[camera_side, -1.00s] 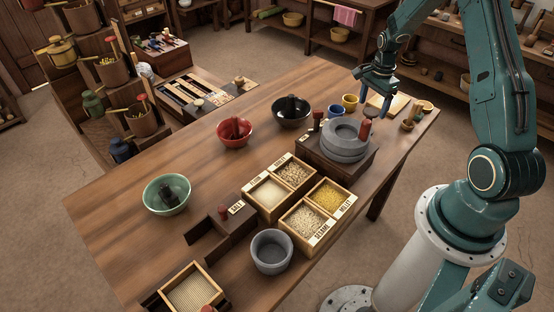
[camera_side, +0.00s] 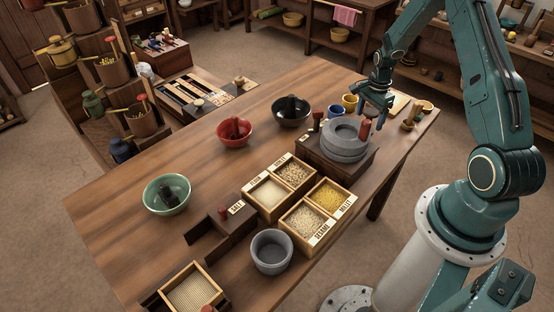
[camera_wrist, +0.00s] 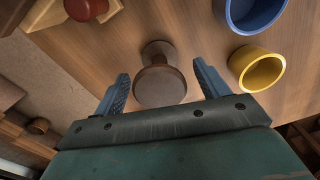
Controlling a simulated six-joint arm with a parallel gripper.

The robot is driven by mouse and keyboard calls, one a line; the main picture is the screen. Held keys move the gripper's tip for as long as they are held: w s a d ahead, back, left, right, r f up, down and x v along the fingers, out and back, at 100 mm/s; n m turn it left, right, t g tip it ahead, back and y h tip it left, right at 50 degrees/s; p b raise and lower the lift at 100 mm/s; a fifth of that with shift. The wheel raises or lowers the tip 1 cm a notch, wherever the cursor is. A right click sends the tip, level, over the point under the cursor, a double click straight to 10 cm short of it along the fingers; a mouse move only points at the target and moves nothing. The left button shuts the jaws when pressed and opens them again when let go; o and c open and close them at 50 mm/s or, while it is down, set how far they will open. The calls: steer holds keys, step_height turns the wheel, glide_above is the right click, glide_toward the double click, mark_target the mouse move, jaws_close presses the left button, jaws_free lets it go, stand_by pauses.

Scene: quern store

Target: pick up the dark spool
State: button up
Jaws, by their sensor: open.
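The dark spool (camera_wrist: 160,84) is brown, with a wide round flange at each end and a narrow waist. It stands on the wooden table in the wrist view, between the two blue-grey fingers of my gripper (camera_wrist: 161,70). The fingers are open, one on each side of the spool, with a gap to it on both sides. In the side view my gripper (camera_side: 374,114) is low over the far right end of the table, and it mostly hides the spool there.
A blue cup (camera_wrist: 254,10) and a yellow cup (camera_wrist: 257,68) stand close by on the right in the wrist view. The grey stone quern (camera_side: 345,148) on its dark block is close to my gripper. Grain boxes (camera_side: 270,193) and bowls stand farther left.

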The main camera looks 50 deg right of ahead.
steer(key=shift+c, duration=0.4)
steer(key=c, duration=1)
steer(key=shift+r, duration=0.1)
step_height(320, 180, up, 20)
steer(key=shift+f, duration=0.1)
